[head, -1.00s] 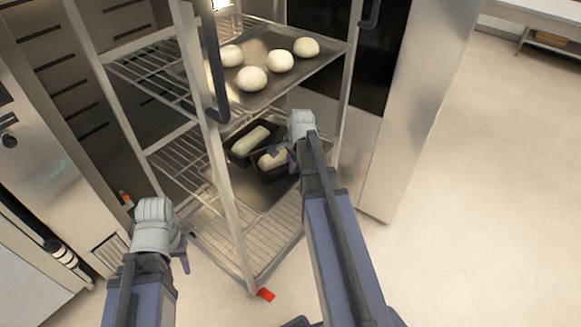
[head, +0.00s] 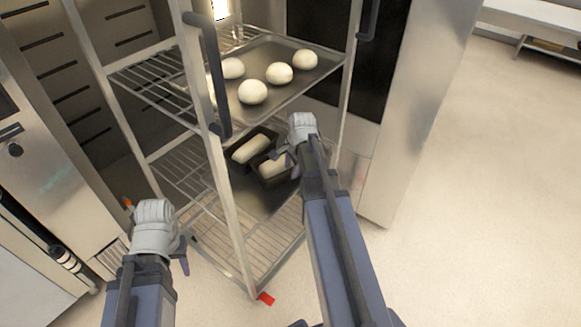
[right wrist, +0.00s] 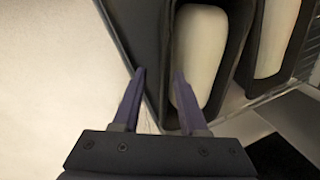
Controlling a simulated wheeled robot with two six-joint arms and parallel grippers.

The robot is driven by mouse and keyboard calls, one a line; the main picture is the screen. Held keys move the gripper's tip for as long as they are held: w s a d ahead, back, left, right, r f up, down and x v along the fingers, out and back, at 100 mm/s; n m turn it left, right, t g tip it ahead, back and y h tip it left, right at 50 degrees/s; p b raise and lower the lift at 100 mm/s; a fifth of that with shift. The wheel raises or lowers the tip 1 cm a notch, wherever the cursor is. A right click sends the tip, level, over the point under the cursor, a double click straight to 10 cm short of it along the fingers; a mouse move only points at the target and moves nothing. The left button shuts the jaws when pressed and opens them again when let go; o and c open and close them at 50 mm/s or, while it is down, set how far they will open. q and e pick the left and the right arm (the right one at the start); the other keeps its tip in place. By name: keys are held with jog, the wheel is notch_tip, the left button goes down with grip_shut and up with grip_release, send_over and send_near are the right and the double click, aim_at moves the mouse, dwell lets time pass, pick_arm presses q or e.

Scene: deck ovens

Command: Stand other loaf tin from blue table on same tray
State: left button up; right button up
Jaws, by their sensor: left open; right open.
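Two dark loaf tins with pale dough stand side by side on the lower tray (head: 250,199) of the rack. The left tin (head: 236,162) is clear of my grippers. My right gripper (head: 280,154) is open at the right tin (head: 264,177), partly hiding it. In the right wrist view its fingers (right wrist: 160,73) are spread at the near tin's side wall (right wrist: 152,35), one tip outside, the other over the dough side; contact cannot be told. My left gripper (head: 186,252) is open and empty, low beside the rack. No blue table shows.
An upper tray (head: 285,92) with several round dough balls sits above the tins. A rack post (head: 229,200) stands between my arms. Dark handles and steel oven fronts (head: 425,110) flank the rack. The floor at right is clear.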

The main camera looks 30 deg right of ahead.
jog(key=p+v, duration=0.3)
jog(key=v, duration=0.1)
jog(key=shift+r, duration=0.2)
jog(key=shift+c, duration=0.2)
dwell(0.9)
